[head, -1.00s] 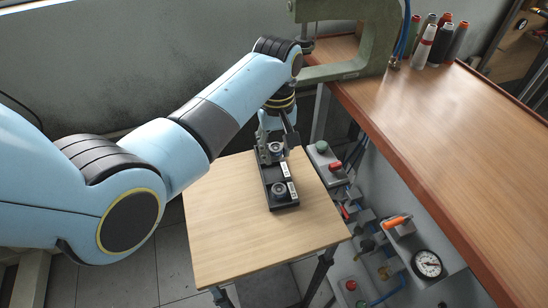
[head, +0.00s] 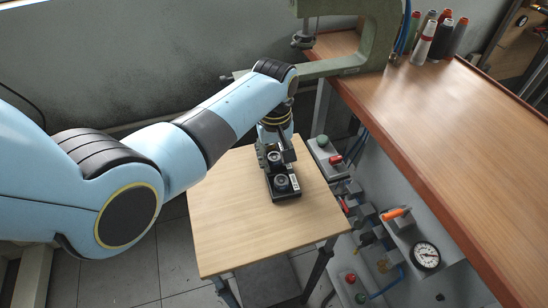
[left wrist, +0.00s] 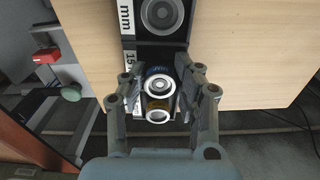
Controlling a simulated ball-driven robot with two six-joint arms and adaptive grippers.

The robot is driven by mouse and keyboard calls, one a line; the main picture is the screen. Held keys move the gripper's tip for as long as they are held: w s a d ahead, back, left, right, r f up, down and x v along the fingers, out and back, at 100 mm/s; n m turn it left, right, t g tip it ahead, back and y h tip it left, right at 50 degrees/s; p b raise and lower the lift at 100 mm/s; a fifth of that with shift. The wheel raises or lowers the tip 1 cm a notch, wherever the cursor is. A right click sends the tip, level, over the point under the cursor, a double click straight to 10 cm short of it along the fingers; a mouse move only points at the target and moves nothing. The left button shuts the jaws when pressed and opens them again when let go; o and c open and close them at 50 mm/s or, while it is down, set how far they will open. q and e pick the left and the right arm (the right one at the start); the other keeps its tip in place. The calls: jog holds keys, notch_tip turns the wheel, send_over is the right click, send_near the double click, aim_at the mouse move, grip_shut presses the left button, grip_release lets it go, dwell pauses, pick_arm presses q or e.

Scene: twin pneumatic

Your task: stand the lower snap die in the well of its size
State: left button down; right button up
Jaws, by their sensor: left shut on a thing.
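The black die holder (head: 287,198) lies on the small wooden table, with white labels along one side. In the left wrist view the holder (left wrist: 152,50) shows labels reading "mm" and, partly hidden, "15". A round grey metal piece (left wrist: 162,12) sits in the holder's part away from my gripper; it also shows in the head view (head: 282,183). My left gripper (head: 276,154) is shut on the lower snap die (left wrist: 159,85), a small round metal piece with blue and brass bands. The die is over the holder's other part; whether it touches the well is hidden. My right gripper is not in view.
The wooden table (head: 240,235) is otherwise bare. A green press frame (head: 375,40) and a brown workbench (head: 460,120) with thread spools stand behind and right.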

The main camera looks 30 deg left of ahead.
aim_at(274, 159)
pick_arm(q)
jog(key=shift+s+d+f, duration=0.1)
jog(key=shift+s+f, duration=0.65)
jog(key=shift+f, duration=0.1)
jog(key=c, duration=1.3)
grip_release()
jog(key=shift+c, duration=0.2)
jog(key=shift+o, duration=1.2)
jog(key=shift+w+f, duration=0.1)
jog(key=shift+w, duration=0.05)
jog(key=shift+o, duration=0.6)
jog(key=shift+w+f, duration=0.1)
jog(key=shift+w, duration=0.15)
jog(key=shift+r, duration=0.2)
jog(key=shift+r, duration=0.35)
notch_tip(274, 159, up, 13)
jog(key=p, duration=0.1)
jog(key=shift+w+f, duration=0.15)
jog(key=shift+w, duration=0.05)
